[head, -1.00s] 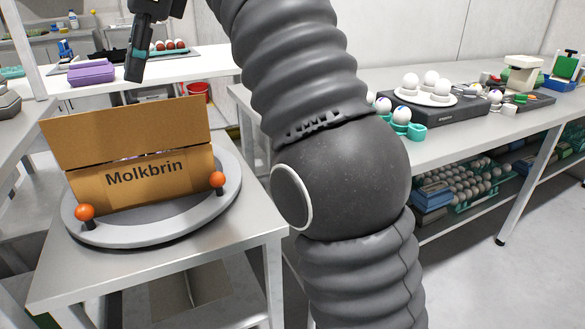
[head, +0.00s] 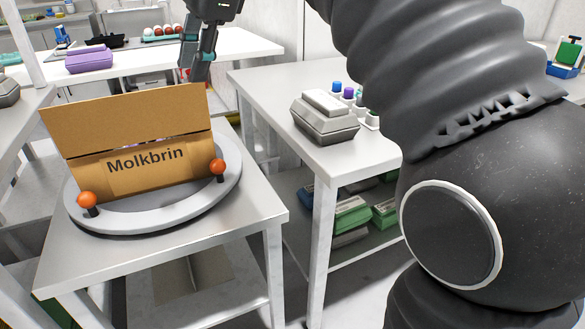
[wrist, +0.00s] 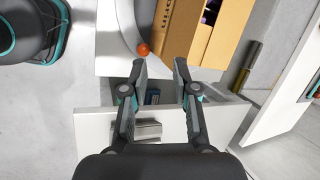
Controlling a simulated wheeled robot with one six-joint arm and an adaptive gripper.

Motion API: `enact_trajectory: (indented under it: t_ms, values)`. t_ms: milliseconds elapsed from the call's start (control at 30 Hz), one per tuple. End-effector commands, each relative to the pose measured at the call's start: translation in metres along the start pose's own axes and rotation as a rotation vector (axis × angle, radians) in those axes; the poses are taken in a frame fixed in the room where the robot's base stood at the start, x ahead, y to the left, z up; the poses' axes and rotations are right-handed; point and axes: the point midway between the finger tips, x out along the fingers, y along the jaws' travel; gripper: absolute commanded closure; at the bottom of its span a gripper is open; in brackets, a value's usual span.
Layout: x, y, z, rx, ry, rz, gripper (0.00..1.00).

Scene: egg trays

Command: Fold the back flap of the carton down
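The brown carton (head: 150,175), printed "Molkbrin", stands on a round grey turntable (head: 125,226) at left in the head view. Its near flap (head: 130,120) stands up and hides the back flap there. The wrist view shows part of the carton (wrist: 177,35) from above, with something purple inside and a brown panel (wrist: 231,35) on its right; I cannot tell if that panel is the back flap. My gripper (head: 198,72) is above and beyond the carton's right end in the head view. In the wrist view my gripper (wrist: 158,68) is open and empty, apart from the carton.
Two orange knobs (head: 87,200) (head: 217,167) stand on the turntable's rim. A side table to the right bears a grey box (head: 325,125) and several small coloured items. A white table behind holds a purple carton (head: 89,60). Floor shows between the tables.

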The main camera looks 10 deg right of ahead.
Motion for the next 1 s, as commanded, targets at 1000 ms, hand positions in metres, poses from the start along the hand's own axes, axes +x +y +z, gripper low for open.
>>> enact_trajectory:
  t_ms: [1000]
  values:
    - [0.053,0.147,-0.069,-0.483,0.214,0.004,0.71]
